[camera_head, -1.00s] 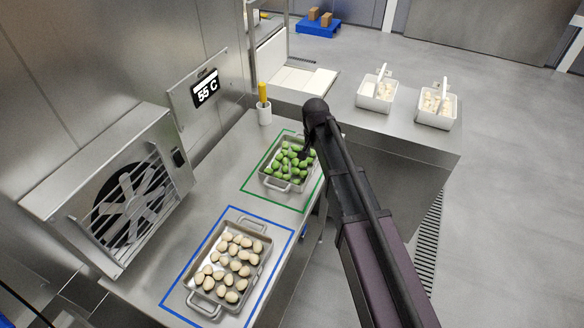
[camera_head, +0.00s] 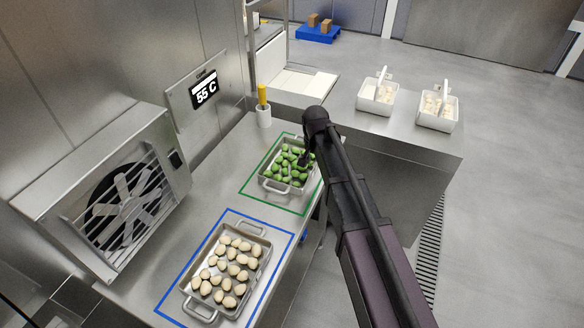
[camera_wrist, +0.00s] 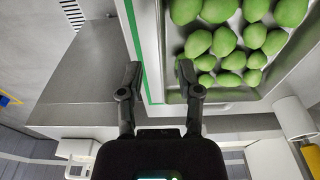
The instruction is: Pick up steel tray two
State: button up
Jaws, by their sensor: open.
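Two steel trays with end handles stand on the steel counter. One tray (camera_head: 276,188) holds green pasta pieces inside a green outline; the other tray (camera_head: 262,268) holds cream pieces inside a blue outline. I cannot tell which is numbered two. My gripper (camera_head: 307,160) is at the right side of the green-filled tray, partly hidden by my arm. In the wrist view my gripper (camera_wrist: 159,74) is open, its two fingers apart. The right finger overlaps the near edge of the green-filled tray (camera_wrist: 230,97); the left finger is outside it. Contact is unclear.
A white cup with a yellow-handled tool (camera_head: 264,116) stands behind the green outline. Two white containers (camera_head: 377,98) (camera_head: 437,112) sit on the back counter. Open floor lies right.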

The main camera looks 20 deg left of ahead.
jog(key=shift+w+f+b, duration=0.15)
jog(key=shift+f+b, duration=0.85)
jog(key=shift+f, duration=0.1)
jog(key=shift+w+f+b, duration=0.1)
jog(key=shift+f+b, duration=0.85)
jog(key=shift+f, duration=0.1)
grip_shut()
